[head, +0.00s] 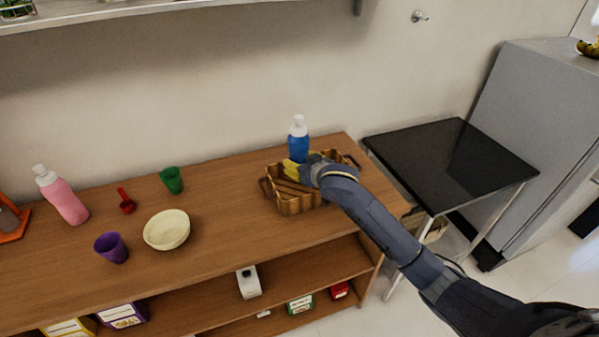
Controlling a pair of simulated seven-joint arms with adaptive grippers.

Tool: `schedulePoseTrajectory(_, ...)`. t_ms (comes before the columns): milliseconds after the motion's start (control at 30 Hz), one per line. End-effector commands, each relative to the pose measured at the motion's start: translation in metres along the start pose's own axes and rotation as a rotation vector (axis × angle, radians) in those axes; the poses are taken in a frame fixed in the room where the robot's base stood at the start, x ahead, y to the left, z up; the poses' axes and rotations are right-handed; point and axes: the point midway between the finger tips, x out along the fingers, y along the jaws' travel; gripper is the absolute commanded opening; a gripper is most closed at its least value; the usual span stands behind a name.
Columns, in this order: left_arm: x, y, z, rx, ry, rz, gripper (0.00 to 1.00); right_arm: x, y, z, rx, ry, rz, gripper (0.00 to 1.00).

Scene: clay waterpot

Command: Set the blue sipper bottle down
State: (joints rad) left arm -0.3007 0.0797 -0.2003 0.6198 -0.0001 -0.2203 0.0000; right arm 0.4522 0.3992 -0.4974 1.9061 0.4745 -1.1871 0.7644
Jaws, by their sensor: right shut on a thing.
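The blue sipper bottle (298,143) with a white cap stands upright at the wicker basket (294,205), near the right end of the wooden counter. My right gripper (297,166) is at the lower part of the bottle, shut on it, with yellow at its fingers. The gripper and wrist cover the bottle's base, so I cannot tell whether it touches the basket floor. My left gripper is not in view.
A pink bottle (62,195), a red scoop-like item (127,202), a green cup (172,180), a purple cup (111,247) and a cream bowl (167,230) stand on the counter's left part. A black-topped table (450,165) is at the right.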

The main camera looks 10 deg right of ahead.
Motion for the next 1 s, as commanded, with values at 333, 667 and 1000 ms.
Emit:
schedulePoseTrajectory(333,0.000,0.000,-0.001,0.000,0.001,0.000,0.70,0.014,0.000,0.033,-0.001,0.000,0.000,0.08)
schedulePoseTrajectory(667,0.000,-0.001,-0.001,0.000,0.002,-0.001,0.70,0.015,-0.001,0.034,0.000,0.000,0.000,0.08)
schedulePoseTrajectory(1000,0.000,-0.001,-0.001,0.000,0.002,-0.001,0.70,0.016,-0.001,0.037,0.000,-0.002,0.000,0.76)
